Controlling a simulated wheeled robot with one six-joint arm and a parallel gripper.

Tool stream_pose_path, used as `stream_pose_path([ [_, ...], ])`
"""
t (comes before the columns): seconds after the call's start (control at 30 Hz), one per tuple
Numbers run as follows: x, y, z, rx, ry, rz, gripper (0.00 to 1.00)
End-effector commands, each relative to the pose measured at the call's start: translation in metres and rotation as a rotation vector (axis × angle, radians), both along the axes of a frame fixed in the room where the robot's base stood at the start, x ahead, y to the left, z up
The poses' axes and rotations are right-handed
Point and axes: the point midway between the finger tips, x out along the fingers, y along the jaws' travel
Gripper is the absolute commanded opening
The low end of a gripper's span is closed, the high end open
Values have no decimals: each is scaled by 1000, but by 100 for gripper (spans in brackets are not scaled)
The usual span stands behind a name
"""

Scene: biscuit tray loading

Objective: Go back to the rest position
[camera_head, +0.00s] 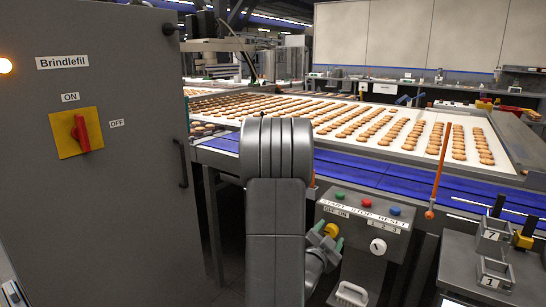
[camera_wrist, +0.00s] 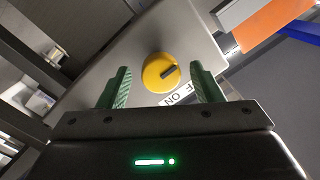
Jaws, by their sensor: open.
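My gripper (camera_wrist: 160,90) is open in the wrist view, with its two green fingers apart. Between and beyond the fingertips is a yellow round knob (camera_wrist: 155,75) with a dark pointer, on a grey panel next to an ON label. I cannot tell from this view whether the fingers touch the knob. In the head view my gripper (camera_head: 327,236) is low in the middle, in front of the left end of the control box (camera_head: 362,228). The yellow knob (camera_head: 331,230) shows there between the green fingers.
The control box has green, red and blue buttons and a white knob (camera_head: 378,246). A grey Brindlefil cabinet (camera_head: 100,200) with a red switch (camera_head: 80,133) stands at left. Behind are a blue-edged conveyor (camera_head: 400,185) with rows of biscuits and an orange rod (camera_head: 440,165). Small numbered holders (camera_head: 494,272) stand at right.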

Motion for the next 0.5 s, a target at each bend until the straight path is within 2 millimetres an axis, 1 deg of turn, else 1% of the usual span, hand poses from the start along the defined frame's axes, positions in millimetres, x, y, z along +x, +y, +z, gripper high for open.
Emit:
stream_pose_path([
  [0.23,0,0,1,107,-72,1,59],
  [0.5,0,0,0,145,-98,1,59],
])
